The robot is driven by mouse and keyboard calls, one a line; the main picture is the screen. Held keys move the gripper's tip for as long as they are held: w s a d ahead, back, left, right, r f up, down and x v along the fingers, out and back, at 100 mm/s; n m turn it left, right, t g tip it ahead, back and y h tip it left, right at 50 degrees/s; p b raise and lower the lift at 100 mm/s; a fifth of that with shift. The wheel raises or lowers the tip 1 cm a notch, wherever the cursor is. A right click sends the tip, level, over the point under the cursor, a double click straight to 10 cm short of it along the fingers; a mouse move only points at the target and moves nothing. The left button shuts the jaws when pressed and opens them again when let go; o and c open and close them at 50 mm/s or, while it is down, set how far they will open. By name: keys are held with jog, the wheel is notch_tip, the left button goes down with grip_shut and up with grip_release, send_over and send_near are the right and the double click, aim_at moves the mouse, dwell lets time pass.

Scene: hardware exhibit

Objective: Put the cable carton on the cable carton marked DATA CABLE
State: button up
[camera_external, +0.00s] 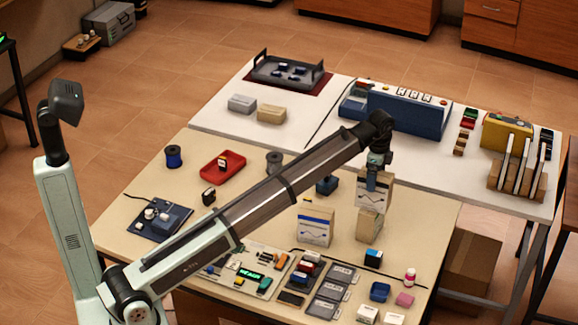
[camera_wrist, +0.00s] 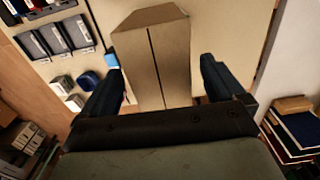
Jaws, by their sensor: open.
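One tan cable carton (camera_external: 374,194) with a dark stripe and a printed wavy line stands at my gripper (camera_external: 376,172). It appears to rest on a lower tan carton (camera_external: 369,225), whose front is partly covered; I cannot see clearly whether they touch. Another carton (camera_external: 315,227) with a blue stripe stands upright to the left on the beige table. The lettering is too small to read. In the wrist view, a brown carton with a centre seam (camera_wrist: 165,65) lies between the open fingers of my gripper (camera_wrist: 162,75), with a visible gap on the right.
A dark blue box (camera_external: 327,185), a black-and-blue box (camera_external: 373,258) and a pink-white bottle (camera_external: 410,277) stand around the cartons. A blue device (camera_external: 408,115) is behind on the white table. Grey cases (camera_external: 332,291) lie in front. Some beige table is bare right of the cartons.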

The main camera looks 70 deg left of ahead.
notch_tip(320, 180, up, 10)
jog(key=shift+f, duration=0.1)
dwell(0.4)
